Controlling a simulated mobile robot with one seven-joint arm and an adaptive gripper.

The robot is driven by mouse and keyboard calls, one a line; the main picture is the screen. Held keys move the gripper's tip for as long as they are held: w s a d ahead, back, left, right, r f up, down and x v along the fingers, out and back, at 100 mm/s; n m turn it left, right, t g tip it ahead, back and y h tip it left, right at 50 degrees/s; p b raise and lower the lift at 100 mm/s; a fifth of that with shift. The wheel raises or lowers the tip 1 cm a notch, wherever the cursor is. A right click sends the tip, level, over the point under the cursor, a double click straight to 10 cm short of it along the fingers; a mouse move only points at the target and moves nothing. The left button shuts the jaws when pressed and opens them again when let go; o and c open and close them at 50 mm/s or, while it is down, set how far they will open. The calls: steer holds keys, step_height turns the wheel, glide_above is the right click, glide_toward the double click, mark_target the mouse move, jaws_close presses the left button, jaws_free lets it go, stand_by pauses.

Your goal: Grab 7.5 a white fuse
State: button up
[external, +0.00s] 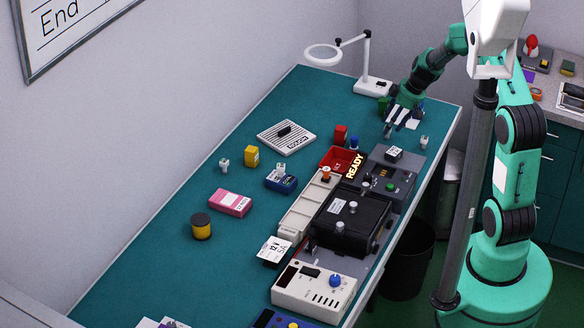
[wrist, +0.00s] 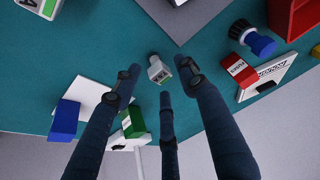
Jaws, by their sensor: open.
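My gripper (wrist: 160,78) is open, its dark fingers spread and pointing down over the table. A small white fuse-like piece (wrist: 158,68) with a grey face lies on the teal table between the fingertips, with no finger clearly touching it. Its lettering is too small to read. In the external view my gripper (external: 396,124) is low over the far right part of the table. A small white piece (external: 424,142) stands near the right edge there; I cannot tell whether it is the same one. Another small white piece (external: 224,165) stands at the left.
Near my fingers in the wrist view are a blue block (wrist: 66,118), a green block (wrist: 133,122) and a red block (wrist: 240,70). A red bin (external: 342,160) and black rack equipment (external: 352,222) line the table's right side. A magnifier lamp (external: 372,86) stands behind.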

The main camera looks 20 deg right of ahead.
steer(key=shift+x, duration=1.55)
steer(key=c, duration=1.1)
